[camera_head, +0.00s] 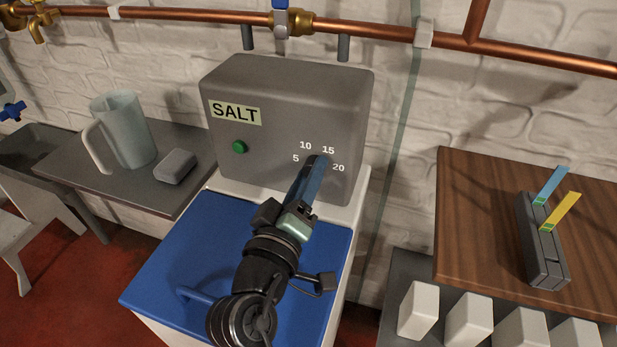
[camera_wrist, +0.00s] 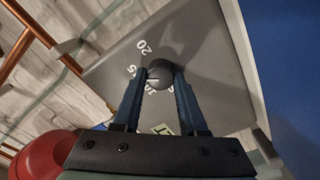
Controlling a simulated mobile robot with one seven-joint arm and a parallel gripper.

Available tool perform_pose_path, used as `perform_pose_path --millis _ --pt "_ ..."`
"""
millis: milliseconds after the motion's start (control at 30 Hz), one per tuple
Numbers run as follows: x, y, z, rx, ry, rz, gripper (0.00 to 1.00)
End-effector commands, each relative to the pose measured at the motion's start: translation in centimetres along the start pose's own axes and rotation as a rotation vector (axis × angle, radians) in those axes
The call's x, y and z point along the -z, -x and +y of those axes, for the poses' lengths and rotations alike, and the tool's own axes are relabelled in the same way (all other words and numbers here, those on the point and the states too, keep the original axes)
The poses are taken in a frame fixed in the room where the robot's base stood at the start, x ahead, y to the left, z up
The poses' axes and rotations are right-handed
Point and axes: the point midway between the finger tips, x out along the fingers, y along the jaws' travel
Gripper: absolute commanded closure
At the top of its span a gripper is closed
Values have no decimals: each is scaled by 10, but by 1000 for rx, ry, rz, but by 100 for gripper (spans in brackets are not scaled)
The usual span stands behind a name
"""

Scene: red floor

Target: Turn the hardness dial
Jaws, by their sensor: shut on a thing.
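The grey softener box (camera_head: 285,95) has a yellow SALT label (camera_head: 234,112), a green button (camera_head: 239,147) and numbers 5, 10, 15 and 20 around its dial. In the head view my arm and gripper (camera_head: 314,170) cover most of the dial. In the wrist view the dark round dial (camera_wrist: 159,75) sits between the two blue fingertips of my gripper (camera_wrist: 161,80), which are shut on it. A light pointer line shows on the dial; the numbers around it are partly hidden by the fingers.
A blue lid (camera_head: 185,250) lies below the box. A jug (camera_head: 124,130) and a small grey block (camera_head: 175,166) stand on the left shelf. A wooden shelf (camera_head: 480,200) at right bears a grey holder (camera_head: 541,240) with coloured strips. Copper pipes (camera_head: 380,30) run above.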

Motion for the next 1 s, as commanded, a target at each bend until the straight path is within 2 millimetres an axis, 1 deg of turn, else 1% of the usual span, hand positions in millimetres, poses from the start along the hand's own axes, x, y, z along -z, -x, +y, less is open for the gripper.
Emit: perform_pose_path --millis 333,367,500,533,833,933,1000 --pt "0 0 0 1 -1 0 100" --pt "0 0 0 1 -1 0 55" --pt "0 0 0 1 -1 0 30" --pt "0 0 0 1 -1 0 28" --pt "0 2 0 1 0 0 28" --pt "0 9 0 2 0 1 28" --pt "0 19 -1 2 2 0 28"
